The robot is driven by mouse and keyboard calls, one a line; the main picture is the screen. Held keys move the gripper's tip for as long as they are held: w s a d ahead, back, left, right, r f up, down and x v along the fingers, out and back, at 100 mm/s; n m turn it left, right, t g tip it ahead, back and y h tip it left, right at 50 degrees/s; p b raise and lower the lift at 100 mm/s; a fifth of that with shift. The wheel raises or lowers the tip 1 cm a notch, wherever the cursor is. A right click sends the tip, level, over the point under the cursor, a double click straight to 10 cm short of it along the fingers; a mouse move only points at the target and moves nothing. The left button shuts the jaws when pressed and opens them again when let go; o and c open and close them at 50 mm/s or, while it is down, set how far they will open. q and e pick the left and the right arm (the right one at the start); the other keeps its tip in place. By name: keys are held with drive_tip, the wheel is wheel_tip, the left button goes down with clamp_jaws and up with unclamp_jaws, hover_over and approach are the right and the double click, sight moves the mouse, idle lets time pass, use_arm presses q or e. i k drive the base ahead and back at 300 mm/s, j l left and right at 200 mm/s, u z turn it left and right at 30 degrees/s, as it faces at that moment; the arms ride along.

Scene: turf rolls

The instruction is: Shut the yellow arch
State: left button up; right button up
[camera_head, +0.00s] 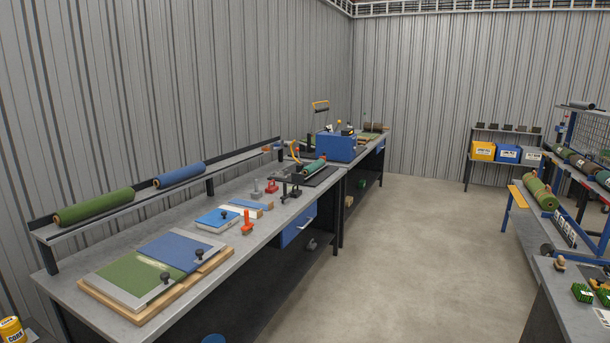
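I cannot tell for sure which of the two is the yellow arch. Both are small and far off, and their hinges do not show clearly. Neither of my grippers is in view.
The near workbench (150,230) runs along the left wall with sample boards, red clamps (248,221) and a shelf of rolls. Open concrete floor (410,250) lies to its right. A blue rack (560,215) and a dark-sided table (560,305) stand at the right.

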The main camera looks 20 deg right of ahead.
sight(286, 145)
drive_tip(key=i+l+z, duration=0.25)
drive_tip(key=i+z, duration=0.2)
drive_tip(key=i+l+z, duration=0.15)
drive_tip(key=i+z, duration=0.25)
drive_tip(key=i+l+z, duration=0.3)
drive_tip(key=i, duration=0.55)
drive_tip(key=i+j+z, duration=0.1)
drive_tip(key=i+z, duration=0.2)
drive_tip(key=i, duration=2)
drive_tip(key=i+u, duration=0.75)
drive_tip(key=u, duration=0.15)
drive_tip(key=k+l, duration=0.05)
